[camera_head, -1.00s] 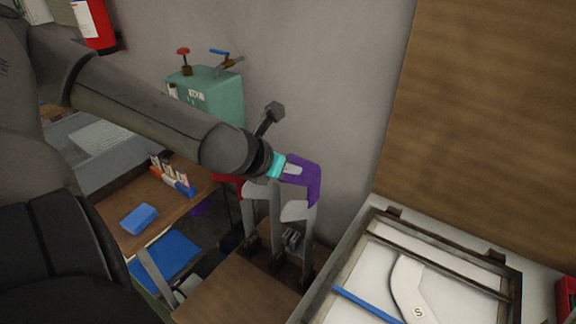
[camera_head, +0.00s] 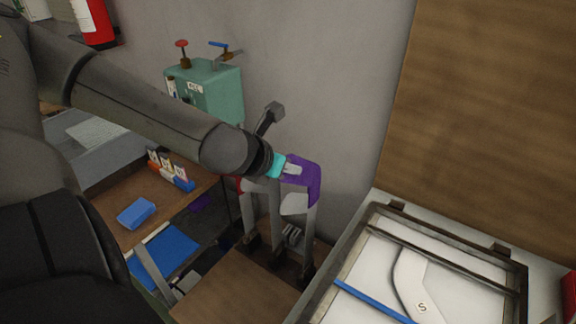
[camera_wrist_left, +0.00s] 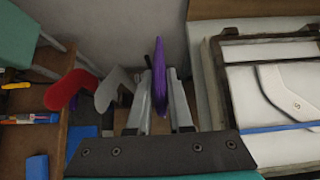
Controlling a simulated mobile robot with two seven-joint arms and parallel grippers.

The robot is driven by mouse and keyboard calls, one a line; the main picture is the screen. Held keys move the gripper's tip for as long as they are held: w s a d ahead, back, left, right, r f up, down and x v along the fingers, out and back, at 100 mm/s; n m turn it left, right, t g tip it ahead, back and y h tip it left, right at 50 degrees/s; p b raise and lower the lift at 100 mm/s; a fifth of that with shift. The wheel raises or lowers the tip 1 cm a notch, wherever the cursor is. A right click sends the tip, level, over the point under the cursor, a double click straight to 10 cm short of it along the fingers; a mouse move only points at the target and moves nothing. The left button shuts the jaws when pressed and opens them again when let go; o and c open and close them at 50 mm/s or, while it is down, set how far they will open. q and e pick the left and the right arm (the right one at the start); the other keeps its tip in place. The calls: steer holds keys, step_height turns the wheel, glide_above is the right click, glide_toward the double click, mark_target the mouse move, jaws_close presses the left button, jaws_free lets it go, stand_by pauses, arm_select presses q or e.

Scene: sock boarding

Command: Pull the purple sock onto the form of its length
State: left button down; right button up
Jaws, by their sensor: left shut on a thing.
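My left gripper (camera_head: 291,168), with teal and pale fingers, is shut on the purple sock (camera_head: 306,182). The sock is at the top of the rightmost grey post (camera_head: 308,242) in the head view, above a pale foot-shaped form (camera_head: 294,205). How far the form is inside the sock is not clear. In the left wrist view the sock (camera_wrist_left: 159,75) stands as a narrow purple strip between the fingers. A bare grey form (camera_wrist_left: 113,88) and a red one (camera_wrist_left: 70,89) stand left of it. My right gripper is not in view.
A framed press (camera_head: 520,285) with a white pad marked S stands at the right, a blue strip across it. A teal tank (camera_head: 212,92) with valves is behind my arm. A shelf at the left holds a blue block (camera_head: 137,214). A wall rises close behind the forms.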

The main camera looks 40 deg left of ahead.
mark_target(288, 202)
arm_select(q)
steer(key=shift+f+b, duration=4.15)
steer(key=shift+f, duration=0.25)
steer(key=shift+f+b, duration=0.35)
steer(key=shift+b, duration=0.05)
steer(key=shift+f+b, duration=0.45)
steer(key=c, duration=0.7)
jaws_free()
steer(key=shift+c, duration=0.2)
